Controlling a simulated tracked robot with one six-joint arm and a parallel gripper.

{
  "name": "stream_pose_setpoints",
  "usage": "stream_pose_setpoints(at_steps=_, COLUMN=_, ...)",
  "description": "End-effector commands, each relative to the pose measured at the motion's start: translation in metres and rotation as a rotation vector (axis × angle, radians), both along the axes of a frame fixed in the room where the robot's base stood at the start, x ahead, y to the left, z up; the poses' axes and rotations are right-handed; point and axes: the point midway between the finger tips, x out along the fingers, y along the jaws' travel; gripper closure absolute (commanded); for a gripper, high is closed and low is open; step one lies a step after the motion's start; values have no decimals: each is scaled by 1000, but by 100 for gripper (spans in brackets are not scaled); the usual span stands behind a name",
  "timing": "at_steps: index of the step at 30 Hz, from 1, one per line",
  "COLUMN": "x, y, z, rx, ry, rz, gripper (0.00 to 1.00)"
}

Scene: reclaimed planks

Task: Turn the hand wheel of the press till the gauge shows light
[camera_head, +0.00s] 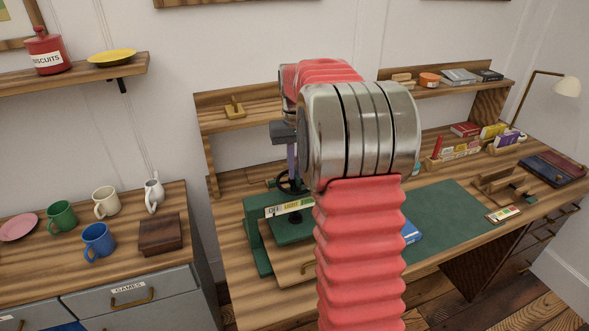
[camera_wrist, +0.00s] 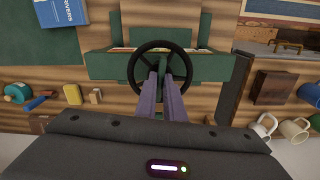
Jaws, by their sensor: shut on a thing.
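The green press (camera_head: 257,215) stands on the wooden desk, partly hidden behind my arm. Its black hand wheel (camera_head: 281,187) is on top, and in the wrist view the spoked wheel (camera_wrist: 133,73) lies below my gripper. The purple fingers of my gripper (camera_wrist: 166,76) reach down into the wheel and are shut on it; the exact contact is hard to see. In the head view my gripper (camera_head: 291,165) comes down from above. The gauge strip (camera_head: 289,208) on the press's front reads OFF at its left end; the pointer's place is too small to tell.
A blue book (camera_head: 411,231) lies on the green desk mat (camera_head: 450,212) right of the press. A small dark wooden box (camera_head: 161,235) and several mugs stand on the left cabinet. A shelf (camera_head: 240,112) rises behind the press. My arm hides the desk's middle.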

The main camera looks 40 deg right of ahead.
Motion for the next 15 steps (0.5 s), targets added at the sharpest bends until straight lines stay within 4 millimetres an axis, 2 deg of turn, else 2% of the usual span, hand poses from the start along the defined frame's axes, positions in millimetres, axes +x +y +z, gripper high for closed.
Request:
stream_pose_setpoints(at_steps=6, x=0, y=1, z=0, rx=1, ry=0, rz=2, gripper=100)
stream_pose_setpoints(at_steps=7, x=0, y=1, z=0, rx=1, ry=0, rz=2, gripper=89)
stream_pose_setpoints(at_steps=15, x=0, y=0, z=0, rx=1, ry=0, rz=2, gripper=73)
